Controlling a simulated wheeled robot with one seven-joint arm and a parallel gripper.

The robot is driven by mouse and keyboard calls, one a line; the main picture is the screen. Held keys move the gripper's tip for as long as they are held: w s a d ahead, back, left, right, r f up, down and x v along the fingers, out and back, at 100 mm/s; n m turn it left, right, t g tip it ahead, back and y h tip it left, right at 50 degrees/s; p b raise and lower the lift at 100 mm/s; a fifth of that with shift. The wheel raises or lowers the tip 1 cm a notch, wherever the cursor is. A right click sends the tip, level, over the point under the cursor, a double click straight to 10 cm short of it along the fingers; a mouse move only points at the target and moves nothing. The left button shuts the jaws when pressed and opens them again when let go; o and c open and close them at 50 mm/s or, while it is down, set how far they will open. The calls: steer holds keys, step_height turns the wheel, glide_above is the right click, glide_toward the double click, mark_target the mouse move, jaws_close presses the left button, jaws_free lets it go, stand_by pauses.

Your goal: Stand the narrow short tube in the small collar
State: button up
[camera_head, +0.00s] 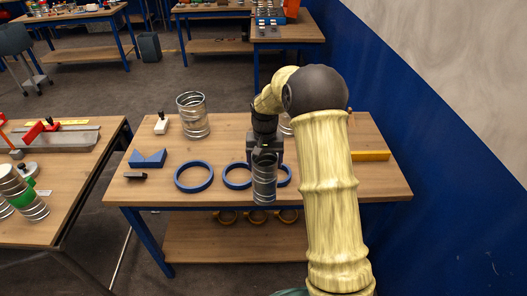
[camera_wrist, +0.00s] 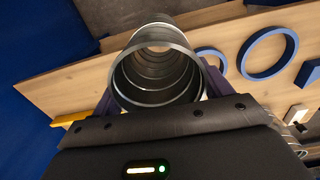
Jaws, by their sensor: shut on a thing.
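My gripper (camera_head: 265,150) is shut on a grey ridged metal tube (camera_head: 264,182), the narrow short tube. The tube hangs below the jaws and looks about upright in the head view. In the wrist view the open end of the tube (camera_wrist: 155,78) faces the camera, between the fingers. The small collar (camera_head: 287,177) is the rightmost blue ring on the table; the tube hides its left part in the head view. I cannot make it out in the wrist view. The tube appears in front of the collars; its height above the table is unclear.
A middle blue ring (camera_head: 228,181) and a large blue ring (camera_head: 179,183) lie to the left. A wider tube (camera_head: 192,117) stands at the back left; another (camera_head: 286,126) is partly behind my arm.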

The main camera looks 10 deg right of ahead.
steer(key=s+f+n+b, duration=0.1)
steer(key=s+f, duration=0.4)
steer(key=f, duration=0.6)
steer(key=s+f+n+b, duration=0.1)
steer(key=s+f, duration=0.4)
steer(key=f, duration=0.5)
steer(key=shift+s+f+n, duration=0.3)
steer(key=shift+s+f, duration=0.05)
steer(key=shift+s, duration=0.05)
steer(key=shift+d, duration=0.1)
